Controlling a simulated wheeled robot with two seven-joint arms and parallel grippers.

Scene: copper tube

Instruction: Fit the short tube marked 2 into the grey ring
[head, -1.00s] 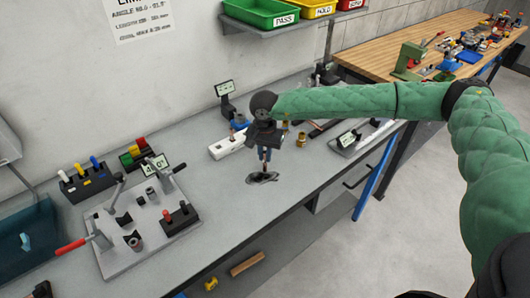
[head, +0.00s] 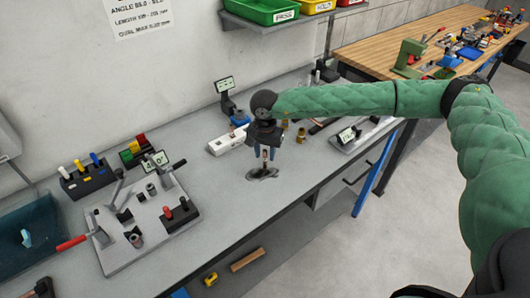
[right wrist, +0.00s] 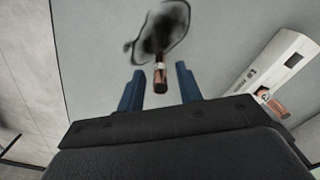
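My right gripper (head: 266,158) points down over the bench, with its two blue fingers apart. A short copper tube (right wrist: 160,75) stands between and beyond the fingertips in the right wrist view, with a gap on each side. Its lower end meets a dark oval patch (right wrist: 160,35) on the bench, also visible in the head view (head: 263,174). No number is readable on the tube. The fixture plate (head: 120,258) at left carries small grey ring-like holders, one at the front (head: 135,240) and one farther back (head: 151,190). I cannot tell which is the named ring. My left gripper is out of view.
A white box (head: 228,145) lies just left of my right gripper, and a brass fitting (head: 301,135) stands to its right. Bench between fixture and gripper is clear.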

